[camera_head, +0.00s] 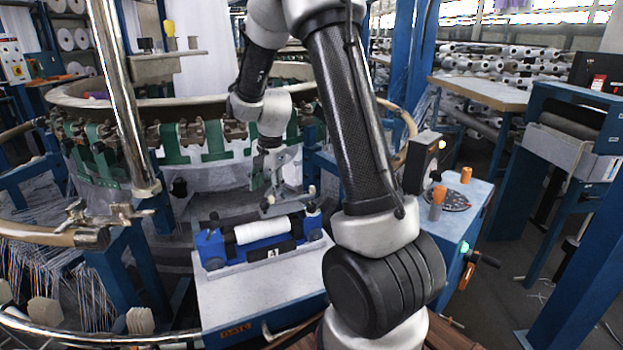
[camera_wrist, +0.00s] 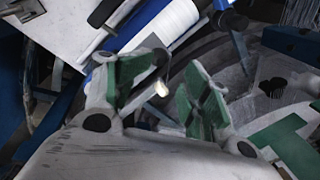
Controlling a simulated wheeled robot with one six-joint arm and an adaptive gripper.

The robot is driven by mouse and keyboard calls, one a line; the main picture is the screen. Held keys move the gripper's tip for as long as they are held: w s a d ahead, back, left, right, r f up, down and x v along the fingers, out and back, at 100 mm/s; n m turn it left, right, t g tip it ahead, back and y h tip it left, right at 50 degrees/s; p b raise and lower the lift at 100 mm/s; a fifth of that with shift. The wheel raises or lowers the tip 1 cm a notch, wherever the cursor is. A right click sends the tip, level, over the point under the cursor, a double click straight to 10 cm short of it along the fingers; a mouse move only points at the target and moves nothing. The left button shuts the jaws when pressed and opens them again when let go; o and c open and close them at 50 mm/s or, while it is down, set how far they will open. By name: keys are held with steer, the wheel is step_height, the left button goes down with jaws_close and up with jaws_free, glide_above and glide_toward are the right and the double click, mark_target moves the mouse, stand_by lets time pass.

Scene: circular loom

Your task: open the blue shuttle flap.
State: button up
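The blue shuttle (camera_head: 215,248) rests on a white-topped stand, with a white yarn roll (camera_head: 262,230) lying along it and black fittings at its ends. My gripper (camera_head: 288,200) is just above and behind the shuttle's right half, pointing down. In the wrist view, my gripper (camera_wrist: 174,82) shows two green-padded fingers set apart with nothing held between them. The roll (camera_wrist: 168,22) and some blue of the shuttle (camera_wrist: 142,18) show past the fingertips at the top. I cannot make out the flap as a separate part; contact with the shuttle cannot be told.
The white stand (camera_head: 245,303) has bare surface in front of the shuttle. The circular loom's ring (camera_head: 190,108) with green brackets curves close behind. A steel post (camera_head: 122,95) stands at left. A control box (camera_head: 465,195) with orange knobs is at right.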

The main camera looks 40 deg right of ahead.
steer(key=s+a+r+n, duration=0.1)
steer(key=s+r+n, duration=0.5)
steer(key=s, duration=0.7)
steer(key=s+a+r+n, duration=0.1)
steer(key=s+r+n, duration=0.6)
steer(key=s, duration=0.6)
steer(key=shift+a+r+h, duration=0.2)
steer(key=shift+r+h, duration=0.1)
steer(key=shift+h, duration=0.1)
